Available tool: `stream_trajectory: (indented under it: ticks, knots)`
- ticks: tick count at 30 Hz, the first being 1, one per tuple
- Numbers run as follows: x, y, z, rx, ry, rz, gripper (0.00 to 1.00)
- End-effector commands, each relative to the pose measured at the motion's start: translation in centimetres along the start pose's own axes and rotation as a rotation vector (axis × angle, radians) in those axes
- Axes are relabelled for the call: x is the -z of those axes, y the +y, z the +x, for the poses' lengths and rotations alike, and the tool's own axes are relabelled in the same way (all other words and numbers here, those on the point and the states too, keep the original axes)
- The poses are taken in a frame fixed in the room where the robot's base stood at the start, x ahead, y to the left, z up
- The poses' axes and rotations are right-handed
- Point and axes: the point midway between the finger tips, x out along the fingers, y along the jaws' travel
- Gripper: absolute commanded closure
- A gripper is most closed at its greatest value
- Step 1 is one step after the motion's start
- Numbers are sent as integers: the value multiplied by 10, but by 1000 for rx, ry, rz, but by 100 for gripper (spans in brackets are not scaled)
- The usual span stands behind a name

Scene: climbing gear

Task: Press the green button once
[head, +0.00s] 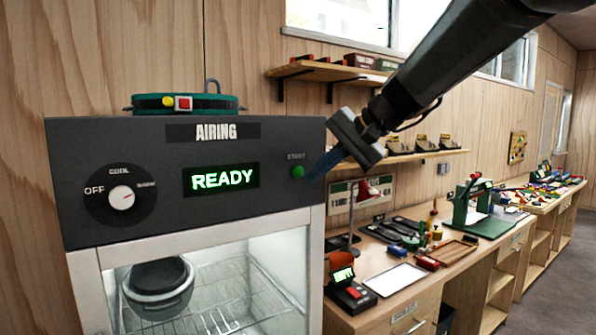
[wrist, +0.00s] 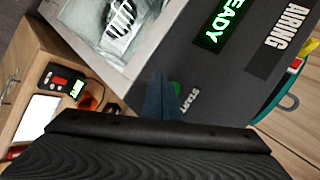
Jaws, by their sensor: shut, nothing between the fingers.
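The green button (head: 298,172) is a small round button under the word START, at the right end of the dark AIRING panel in the head view. In the wrist view the green button (wrist: 175,88) shows just past the fingertips, partly hidden by them. My gripper (head: 312,174) is shut and empty, its bluish fingers pointing at the button from the right. The fingertips (wrist: 160,78) look very close to the button; I cannot tell whether they touch it. The display (head: 221,179) on the panel reads READY in green.
A white dial (head: 121,197) sits at the panel's left. A green round item (head: 185,102) lies on top of the cabinet. Below the panel, a glass-fronted chamber (head: 205,285) holds a dark pot. A workbench (head: 425,290) with a small red-and-black device (head: 350,290) stands to the right.

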Motion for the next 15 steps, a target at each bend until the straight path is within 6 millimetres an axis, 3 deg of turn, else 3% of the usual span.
stream_trajectory:
  ticks: [6, 15]
  knots:
    - [8, -8, 12, 0, -2, -1, 100]
    - [10, -11, 15, 0, -1, -1, 100]
